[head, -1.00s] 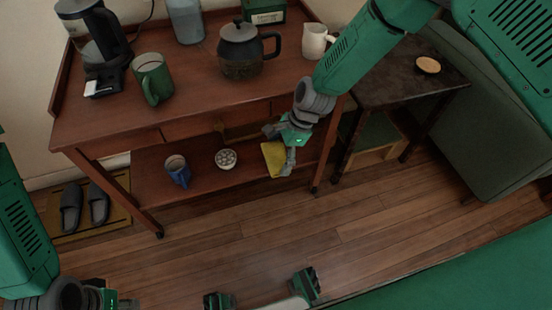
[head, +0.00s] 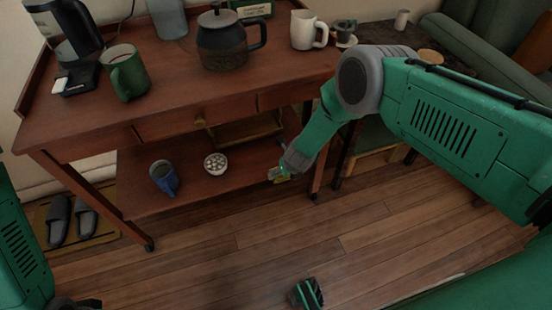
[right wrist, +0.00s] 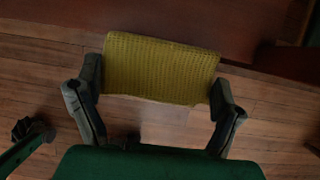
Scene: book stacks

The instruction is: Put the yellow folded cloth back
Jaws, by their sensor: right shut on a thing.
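The yellow folded cloth (right wrist: 160,70) spans between the two fingers of my right gripper in the right wrist view. The right gripper (right wrist: 155,88) is shut on it, with one finger at each side edge. In the head view my right gripper (head: 279,174) is at the front right edge of the cart's lower shelf (head: 235,186). Only a small bit of the cloth (head: 281,179) shows there, the rest hidden by the gripper. Floorboards show below the cloth in the wrist view and reddish wood above it. I cannot tell whether the cloth touches the shelf.
Slippers (head: 72,220) lie at left.

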